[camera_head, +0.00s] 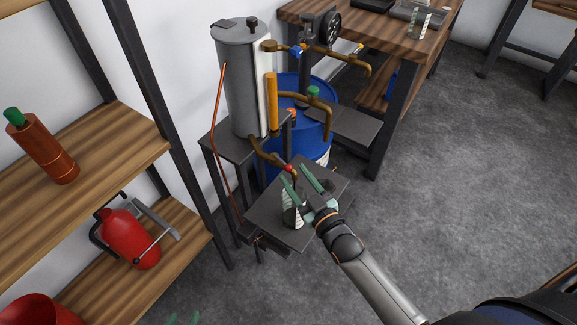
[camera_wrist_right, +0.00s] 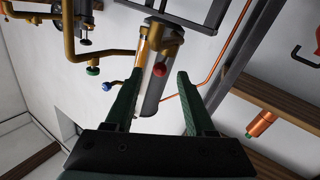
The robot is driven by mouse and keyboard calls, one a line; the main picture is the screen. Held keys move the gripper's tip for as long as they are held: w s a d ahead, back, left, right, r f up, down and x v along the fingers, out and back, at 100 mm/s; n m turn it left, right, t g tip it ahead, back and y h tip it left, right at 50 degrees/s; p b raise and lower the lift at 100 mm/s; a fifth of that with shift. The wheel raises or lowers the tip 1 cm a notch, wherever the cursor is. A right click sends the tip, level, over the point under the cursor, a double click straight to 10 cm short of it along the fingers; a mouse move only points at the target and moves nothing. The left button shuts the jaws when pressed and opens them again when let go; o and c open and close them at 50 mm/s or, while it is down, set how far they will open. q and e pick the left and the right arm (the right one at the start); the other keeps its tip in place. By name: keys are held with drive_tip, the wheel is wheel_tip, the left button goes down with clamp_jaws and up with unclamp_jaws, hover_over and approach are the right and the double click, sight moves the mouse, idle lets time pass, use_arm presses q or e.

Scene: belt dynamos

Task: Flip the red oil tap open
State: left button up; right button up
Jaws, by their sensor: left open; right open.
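The red oil tap (camera_head: 290,167) is a small red knob on the lowest brass spout of the grey tank (camera_head: 239,85) in the head view. In the right wrist view the red knob (camera_wrist_right: 160,70) shows in the gap between my fingertips; I cannot tell whether they touch it. My right gripper (camera_head: 296,173) is open, with its green fingers reaching up to the spout above the small dark stand (camera_head: 318,205). My left gripper (camera_head: 183,319) shows only as green fingertips at the bottom edge of the head view, open and far from the tap.
A clear container with white markings (camera_head: 291,216) stands on the dark stand, partly behind my right gripper. Brass pipes with a blue tap (camera_head: 296,51) and a green tap (camera_head: 313,91) are above. A blue drum (camera_head: 310,90) stands behind. Wooden shelves (camera_head: 100,150) are left; floor at right is clear.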

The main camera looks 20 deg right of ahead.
sight(290, 170)
drive_tip(key=shift+w+a, duration=0.2)
drive_tip(key=shift+w, duration=0.8)
drive_tip(key=shift+w+a, duration=0.2)
drive_tip(key=shift+w, duration=0.8)
clamp_jaws()
